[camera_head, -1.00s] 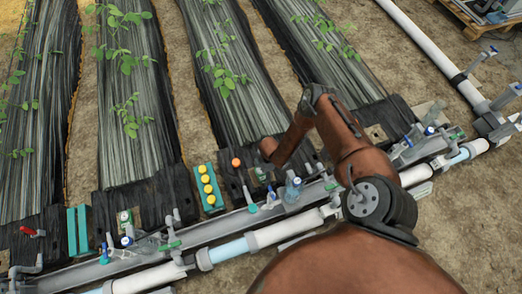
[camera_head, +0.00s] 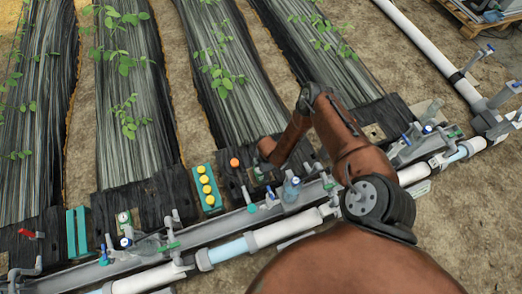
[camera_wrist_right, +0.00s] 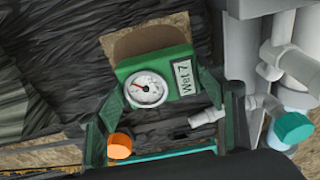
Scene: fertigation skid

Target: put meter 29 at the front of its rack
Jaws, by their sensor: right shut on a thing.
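A green meter (camera_wrist_right: 185,60) with a round white dial and a white label that seems to read "Met 7" shows in the right wrist view. I cannot read a 29 on it. My right gripper (camera_wrist_right: 160,82) has its green fingers on both sides of the meter and is shut on it. In the head view the right gripper (camera_head: 262,172) is small and partly hidden by my arm, over the black sheet behind the grey channel. I cannot tell whether the meter touches the sheet. No rack is clearly identifiable. The left gripper is out of view.
An orange cap (camera_head: 235,162) is left of the right gripper. A teal holder (camera_head: 197,170) with several yellow caps stands further left. Another round gauge (camera_head: 124,217) and a teal block (camera_head: 71,232) are at left. The grey channel (camera_head: 220,228) and white pipe (camera_head: 285,230) run along the front.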

